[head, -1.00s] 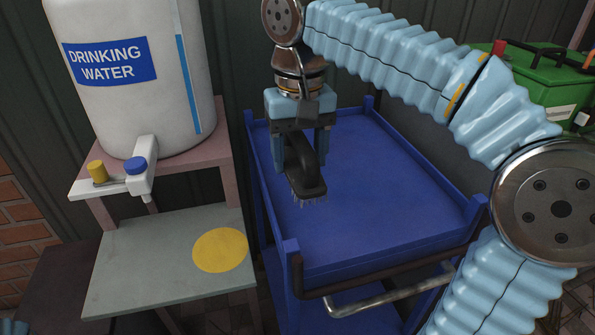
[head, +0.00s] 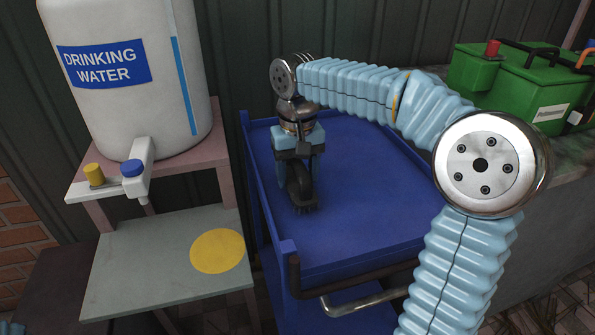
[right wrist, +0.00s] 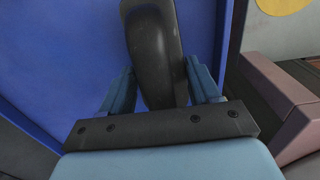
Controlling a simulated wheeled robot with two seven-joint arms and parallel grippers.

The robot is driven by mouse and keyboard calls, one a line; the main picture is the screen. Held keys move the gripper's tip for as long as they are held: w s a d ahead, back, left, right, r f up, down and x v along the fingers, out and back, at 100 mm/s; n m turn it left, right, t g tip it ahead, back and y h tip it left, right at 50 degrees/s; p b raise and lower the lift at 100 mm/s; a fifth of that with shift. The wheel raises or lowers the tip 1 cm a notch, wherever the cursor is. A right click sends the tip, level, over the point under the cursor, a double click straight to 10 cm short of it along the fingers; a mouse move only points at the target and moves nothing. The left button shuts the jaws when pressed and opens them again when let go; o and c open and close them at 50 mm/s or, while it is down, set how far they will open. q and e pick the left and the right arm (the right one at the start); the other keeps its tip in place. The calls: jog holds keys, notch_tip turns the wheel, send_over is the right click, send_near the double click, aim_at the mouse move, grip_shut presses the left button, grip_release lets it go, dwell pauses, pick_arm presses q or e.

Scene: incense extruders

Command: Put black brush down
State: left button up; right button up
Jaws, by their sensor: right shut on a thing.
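The black brush (head: 302,188) is in my right gripper (head: 299,178), low over the blue cart's top (head: 370,200), near its left side. Its bristles point down at the cart surface; I cannot tell whether they touch it. In the right wrist view the brush's dark handle (right wrist: 155,50) stands between the two blue fingers of the gripper (right wrist: 165,88), which are shut on it.
A white drinking water tank (head: 130,80) with a tap stands on a pinkish stand at left. Below it is a grey shelf with a yellow disc (head: 217,250). A green box (head: 520,85) sits at the back right. The cart has raised rims; its middle and right are clear.

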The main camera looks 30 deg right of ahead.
jog(key=shift+f, duration=0.15)
jog(key=o, duration=1.2)
notch_tip(320, 180, up, 12)
jog(key=shift+r, duration=0.2)
